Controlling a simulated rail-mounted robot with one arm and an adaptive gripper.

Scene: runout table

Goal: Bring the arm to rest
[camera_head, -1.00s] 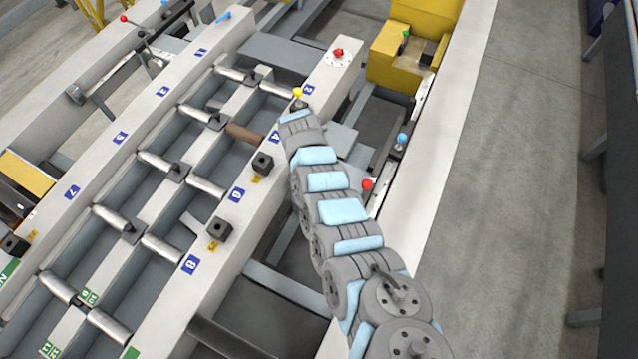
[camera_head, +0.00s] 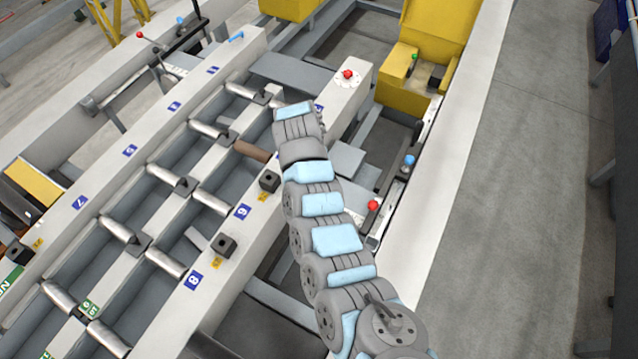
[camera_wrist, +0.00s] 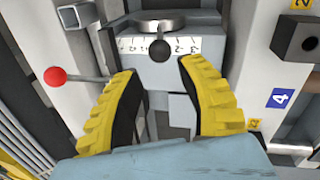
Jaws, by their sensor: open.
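My gripper (camera_wrist: 158,105) shows in the wrist view as two yellow ribbed fingers with dark inner pads. The fingers are spread apart with nothing between them. Beyond them is a grey block with a numbered white scale (camera_wrist: 150,46) and a dark round knob (camera_wrist: 159,49). In the head view my arm reaches up over the right beam of the runout table (camera_head: 222,265). Its far end is near the table's upper right, and the fingers are hidden there.
A red ball-ended lever (camera_wrist: 54,76) is left of the fingers in the wrist view. The head view shows a red button (camera_head: 347,74), a red knob (camera_head: 373,205), a blue knob (camera_head: 409,160) and a yellow housing (camera_head: 436,38). Bare floor (camera_head: 520,200) lies right.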

